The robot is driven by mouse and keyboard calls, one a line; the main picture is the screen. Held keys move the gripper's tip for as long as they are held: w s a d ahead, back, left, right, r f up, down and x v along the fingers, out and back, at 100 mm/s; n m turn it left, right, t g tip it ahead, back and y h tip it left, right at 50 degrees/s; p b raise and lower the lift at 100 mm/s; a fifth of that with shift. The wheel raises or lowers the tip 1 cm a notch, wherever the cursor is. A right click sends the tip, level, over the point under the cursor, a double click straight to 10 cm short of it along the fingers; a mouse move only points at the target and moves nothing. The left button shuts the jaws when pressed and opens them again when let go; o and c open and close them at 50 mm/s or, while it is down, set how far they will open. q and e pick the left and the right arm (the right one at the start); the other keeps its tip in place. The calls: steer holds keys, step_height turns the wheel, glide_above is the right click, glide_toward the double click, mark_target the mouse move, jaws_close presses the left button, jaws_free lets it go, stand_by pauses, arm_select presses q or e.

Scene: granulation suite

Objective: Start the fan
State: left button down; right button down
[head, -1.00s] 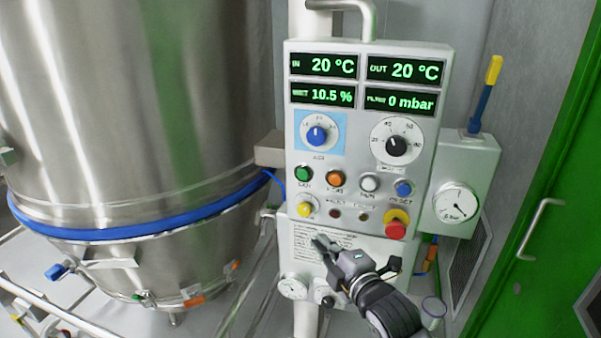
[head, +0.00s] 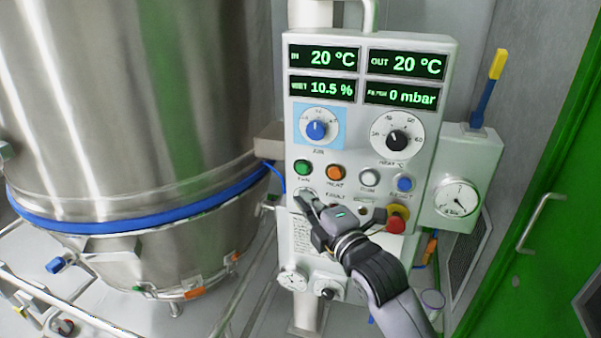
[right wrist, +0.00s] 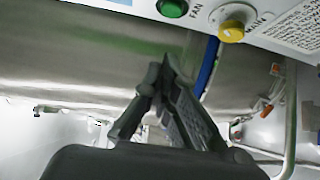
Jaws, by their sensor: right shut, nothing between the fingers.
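The control panel (head: 350,130) stands upright with a green button (head: 303,168) at the left of its button row. The label FAN is readable beside this green button in the right wrist view (right wrist: 172,8). My right gripper (head: 303,197) is shut and empty. Its fingertips are just below the green button in the head view, in front of the panel; whether they touch it I cannot tell. In the right wrist view the closed fingers (right wrist: 160,72) point toward the panel's lower edge. A yellow knob (right wrist: 231,30) is hidden by the gripper in the head view. My left gripper is not in view.
Near the green button are an orange button (head: 335,172), a white button (head: 369,177), a blue button (head: 404,183) and a red emergency knob (head: 396,224). A large steel vessel (head: 130,100) stands to the left. A green door (head: 555,200) is at the right.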

mark_target(297, 166)
steer(key=w+p, duration=0.1)
steer(key=w, duration=0.2)
steer(key=w+a+p, duration=0.1)
steer(key=w, duration=0.2)
steer(key=w+p, duration=0.1)
steer(key=w, duration=0.2)
steer(key=shift+w+a, duration=0.1)
steer(key=shift+a, duration=0.15)
steer(key=shift+w+d+f+b, duration=0.1)
steer(key=shift+w+d+b, duration=0.1)
steer(key=shift+w+b, duration=0.3)
steer(key=shift+w+d, duration=0.15)
steer(key=shift+w, duration=0.05)
steer(key=shift+r, duration=0.4)
